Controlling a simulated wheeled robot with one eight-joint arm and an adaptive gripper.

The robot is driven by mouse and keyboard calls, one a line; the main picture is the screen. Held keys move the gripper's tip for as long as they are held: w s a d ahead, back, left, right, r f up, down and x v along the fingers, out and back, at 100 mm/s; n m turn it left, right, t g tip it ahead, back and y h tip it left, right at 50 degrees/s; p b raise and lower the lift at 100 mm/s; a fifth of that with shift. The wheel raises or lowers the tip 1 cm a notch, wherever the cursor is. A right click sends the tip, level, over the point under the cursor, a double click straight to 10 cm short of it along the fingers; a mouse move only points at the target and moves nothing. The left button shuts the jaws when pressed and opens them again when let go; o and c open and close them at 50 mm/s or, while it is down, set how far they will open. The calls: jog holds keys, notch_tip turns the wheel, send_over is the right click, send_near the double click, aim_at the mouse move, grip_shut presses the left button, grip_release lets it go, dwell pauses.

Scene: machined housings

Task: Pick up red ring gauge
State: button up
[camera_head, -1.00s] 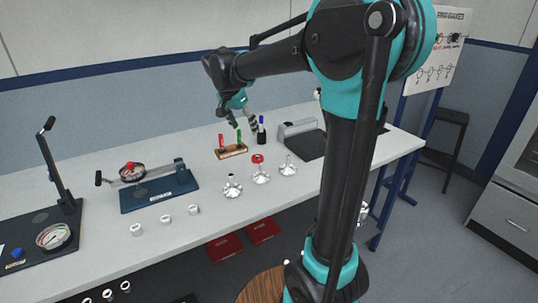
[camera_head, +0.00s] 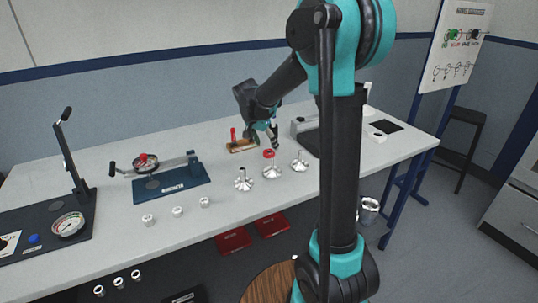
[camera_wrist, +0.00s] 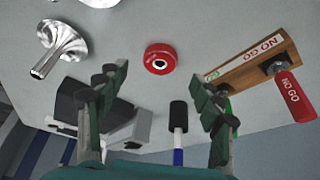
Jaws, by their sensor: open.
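The red ring gauge (camera_head: 269,153) shows just behind the middle metal housing (camera_head: 271,171). In the wrist view the ring (camera_wrist: 160,59) lies flat on the table, apart from the housings, its dark bore facing up. My gripper (camera_head: 273,130) is above and behind it in the head view. In the wrist view my gripper (camera_wrist: 158,85) is open and empty, and the ring shows between and just beyond the two fingertips, not touched. The fingertips' height above the table is hard to judge.
A wooden holder (camera_wrist: 255,62) with a red NO GO gauge (camera_wrist: 292,95) stands close beside the ring. A marker (camera_wrist: 178,130) is near the fingers. Other housings (camera_head: 243,181) (camera_head: 300,162) flank the middle one. A blue fixture (camera_head: 170,186) is further left.

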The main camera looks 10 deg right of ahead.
aim_at(269, 153)
jog(key=x, duration=0.4)
jog(key=shift+f, duration=0.1)
jog(key=shift+c, duration=0.4)
jog(key=c, duration=1.3)
